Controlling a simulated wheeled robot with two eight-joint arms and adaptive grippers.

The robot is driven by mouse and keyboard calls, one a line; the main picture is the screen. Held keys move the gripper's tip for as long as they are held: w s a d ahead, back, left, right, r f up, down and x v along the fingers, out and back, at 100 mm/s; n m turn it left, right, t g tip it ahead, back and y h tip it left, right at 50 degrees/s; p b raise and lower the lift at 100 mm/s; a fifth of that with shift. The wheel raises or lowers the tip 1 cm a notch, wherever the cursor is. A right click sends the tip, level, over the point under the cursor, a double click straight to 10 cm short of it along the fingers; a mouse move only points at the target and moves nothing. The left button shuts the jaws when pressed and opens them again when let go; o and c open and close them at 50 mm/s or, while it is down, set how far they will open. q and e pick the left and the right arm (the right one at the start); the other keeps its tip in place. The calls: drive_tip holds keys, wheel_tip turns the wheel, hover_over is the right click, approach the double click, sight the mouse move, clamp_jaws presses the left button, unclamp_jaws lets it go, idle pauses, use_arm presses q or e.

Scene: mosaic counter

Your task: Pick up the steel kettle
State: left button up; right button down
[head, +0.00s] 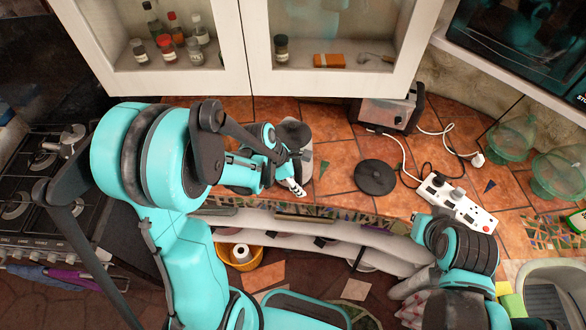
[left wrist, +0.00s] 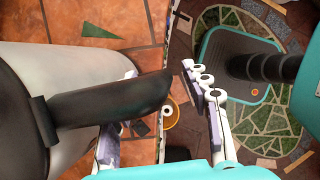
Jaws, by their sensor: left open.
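The steel kettle (left wrist: 55,70) fills the left of the left wrist view, with a pale metal body and a black handle (left wrist: 115,105) pointing right. In the head view the kettle (head: 294,133) stands on the tiled counter, mostly hidden behind my left gripper (head: 298,171). In the left wrist view my left gripper (left wrist: 160,72) is open, with one finger on each side of the handle; the near finger is partly covered by the handle. I cannot tell whether either finger touches it. My right arm shows at lower right in the head view, but its gripper cannot be made out.
A black round disc (head: 375,178) lies on the counter right of the kettle. A toaster (head: 388,106) stands behind it, and a white power strip (head: 455,203) with cables lies to the right. Wall cabinets (head: 322,83) overhang the back.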

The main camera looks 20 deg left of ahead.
use_arm(q)
drive_tip(key=shift+d+f, duration=0.1)
drive_tip(key=shift+f, duration=0.3)
drive_tip(key=shift+c, duration=0.7)
clamp_jaws()
drive_tip(key=shift+r, duration=0.1)
